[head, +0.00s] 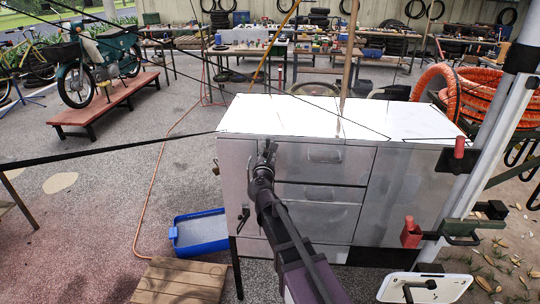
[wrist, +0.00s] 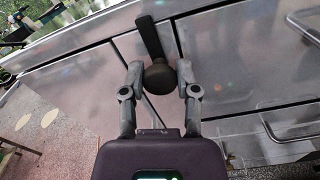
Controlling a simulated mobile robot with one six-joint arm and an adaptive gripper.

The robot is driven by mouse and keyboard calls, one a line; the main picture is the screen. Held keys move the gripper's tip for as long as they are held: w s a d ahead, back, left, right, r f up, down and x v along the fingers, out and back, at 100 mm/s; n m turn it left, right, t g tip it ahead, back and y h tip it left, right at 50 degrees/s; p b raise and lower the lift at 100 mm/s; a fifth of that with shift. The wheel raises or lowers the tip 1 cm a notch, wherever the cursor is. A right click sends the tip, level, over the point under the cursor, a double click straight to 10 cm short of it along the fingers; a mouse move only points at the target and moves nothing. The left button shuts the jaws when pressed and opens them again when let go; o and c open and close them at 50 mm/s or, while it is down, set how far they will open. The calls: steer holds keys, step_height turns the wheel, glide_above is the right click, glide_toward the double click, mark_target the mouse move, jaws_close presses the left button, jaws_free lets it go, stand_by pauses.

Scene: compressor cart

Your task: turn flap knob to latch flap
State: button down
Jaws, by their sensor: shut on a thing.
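The flap knob (wrist: 159,77) is dark and round, with a flat dark bar rising from it and leaning slightly left in the wrist view. My gripper (wrist: 161,70) is shut on the knob, one finger on each side. In the head view my gripper (head: 264,158) is at the upper left front of the metal cabinet (head: 408,195), and it mostly hides the knob there. The flap (head: 236,180) appears to be the left front panel of the cabinet. I cannot tell whether it is latched.
A second dark handle (head: 244,214) is lower on the left panel. Drawers with pull handles (head: 325,156) are to the right. A blue bin (head: 200,232) and a wooden pallet (head: 180,282) lie on the floor at left. A pole with red-handled clamps (head: 411,234) stands at right.

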steer(key=shift+d, duration=0.15)
steer(key=shift+m, duration=0.3)
steer(key=m, duration=0.8)
steer(key=shift+w, duration=0.1)
steer(key=m, duration=0.4)
steer(key=shift+f+m, duration=0.1)
steer(key=shift+m, duration=0.3)
steer(key=m, duration=0.4)
steer(key=shift+m, duration=0.4)
